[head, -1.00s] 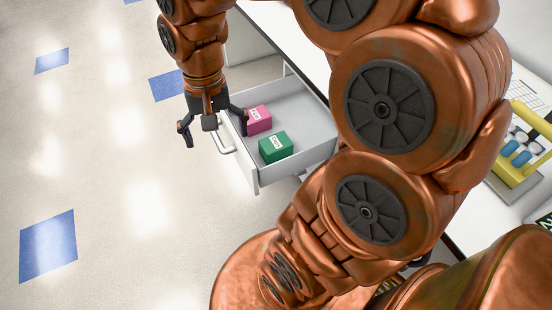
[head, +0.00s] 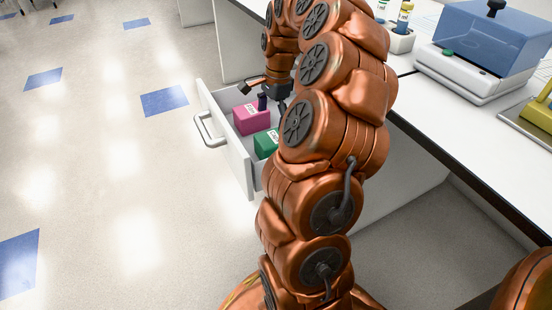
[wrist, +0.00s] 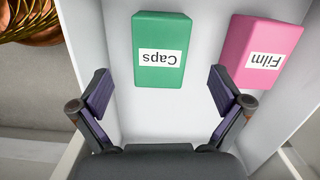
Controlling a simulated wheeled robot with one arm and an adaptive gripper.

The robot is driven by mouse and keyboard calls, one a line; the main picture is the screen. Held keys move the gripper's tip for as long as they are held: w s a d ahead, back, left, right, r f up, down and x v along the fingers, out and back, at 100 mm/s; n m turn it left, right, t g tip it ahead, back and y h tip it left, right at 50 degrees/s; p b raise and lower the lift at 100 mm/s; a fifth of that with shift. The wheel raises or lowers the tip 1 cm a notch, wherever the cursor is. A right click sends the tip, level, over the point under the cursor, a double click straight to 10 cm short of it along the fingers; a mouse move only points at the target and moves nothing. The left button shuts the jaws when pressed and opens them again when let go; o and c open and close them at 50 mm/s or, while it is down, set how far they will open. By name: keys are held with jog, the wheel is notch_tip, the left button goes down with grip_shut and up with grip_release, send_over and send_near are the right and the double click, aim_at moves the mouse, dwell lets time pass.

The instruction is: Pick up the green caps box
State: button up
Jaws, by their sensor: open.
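The green caps box (wrist: 160,50) lies in the open drawer, with its white "Caps" label upside down in the wrist view. In the head view the green box (head: 264,145) is partly hidden behind my arm. My gripper (wrist: 158,92) is open and empty in the wrist view. Its two fingers stand apart to the left and right, and the green box appears between and beyond their tips, not gripped. In the head view my gripper (head: 272,98) is over the drawer, partly hidden by my arm.
A pink film box (wrist: 262,52) lies beside the green box, close to the right finger. The drawer (head: 236,152) has raised walls around both boxes and a handle (head: 209,130) in front. A white bench (head: 470,135) stands at the right with a blue-lidded device (head: 490,45).

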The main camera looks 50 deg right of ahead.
aim_at(276, 137)
jog(key=shift+s+d+f+m+b, duration=0.15)
jog(key=shift+d+f+m+b, duration=0.1)
jog(key=shift+d+f, duration=0.35)
jog(key=shift+s+d+f+m+b, duration=0.1)
jog(key=shift+d+f+m, duration=0.15)
jog(key=shift+d+f, duration=0.3)
jog(key=shift+f, duration=0.3)
jog(key=shift+a+f+b, duration=0.25)
jog(key=shift+f+b, duration=0.35)
jog(key=shift+f, duration=0.55)
jog(key=shift+a+f+b, duration=0.25)
jog(key=shift+f+b, duration=0.35)
jog(key=shift+f, duration=0.6)
jog(key=shift+a+f+b, duration=0.25)
jog(key=shift+f+b, duration=0.35)
jog(key=shift+f, duration=0.55)
jog(key=shift+c, duration=0.3)
jog(key=c, duration=1.1)
